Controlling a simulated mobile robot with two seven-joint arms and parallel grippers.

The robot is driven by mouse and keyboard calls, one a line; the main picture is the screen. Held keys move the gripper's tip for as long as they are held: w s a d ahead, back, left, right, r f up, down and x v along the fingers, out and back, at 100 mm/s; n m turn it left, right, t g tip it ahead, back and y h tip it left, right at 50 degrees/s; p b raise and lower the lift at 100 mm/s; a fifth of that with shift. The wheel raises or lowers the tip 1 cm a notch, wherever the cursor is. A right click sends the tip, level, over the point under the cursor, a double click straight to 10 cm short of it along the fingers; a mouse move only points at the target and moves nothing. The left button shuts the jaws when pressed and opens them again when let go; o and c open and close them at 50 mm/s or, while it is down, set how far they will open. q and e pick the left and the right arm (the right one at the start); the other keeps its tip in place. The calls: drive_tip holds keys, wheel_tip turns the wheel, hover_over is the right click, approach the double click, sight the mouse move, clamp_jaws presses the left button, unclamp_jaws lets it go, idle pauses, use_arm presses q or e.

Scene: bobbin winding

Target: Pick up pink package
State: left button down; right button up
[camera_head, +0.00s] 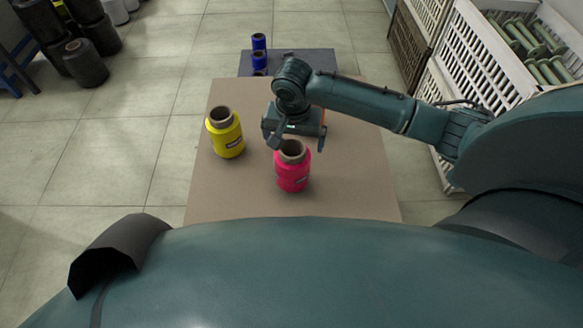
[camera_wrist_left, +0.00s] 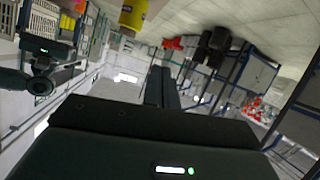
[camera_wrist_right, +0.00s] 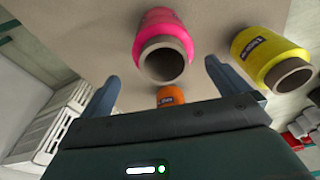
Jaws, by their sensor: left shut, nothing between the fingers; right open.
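The pink package (camera_head: 292,175) is a pink spool with a brown core, standing upright on the brown tabletop (camera_head: 240,195). My right gripper (camera_head: 298,141) is open just behind and above it, its fingers pointing down. In the right wrist view the pink spool (camera_wrist_right: 160,22) lies beyond the fingertips and between their lines, with nothing in the jaws (camera_wrist_right: 167,84). Whether a finger touches it I cannot tell. My left gripper (camera_wrist_left: 160,86) is shut and empty in its wrist view. It does not show in the head view.
A yellow spool (camera_head: 226,138) stands left of the pink one. An orange spool (camera_wrist_right: 170,96) is mostly hidden behind my right gripper in the head view. Blue spools (camera_head: 259,42) stand on a dark surface at the back. White crates (camera_head: 475,50) stand at the right.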

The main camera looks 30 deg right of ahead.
wheel_tip(320, 180, down, 8)
drive_tip(key=w+b, duration=0.1)
drive_tip(key=b, duration=0.1)
drive_tip(key=shift+r, duration=0.1)
drive_tip(key=c, duration=1)
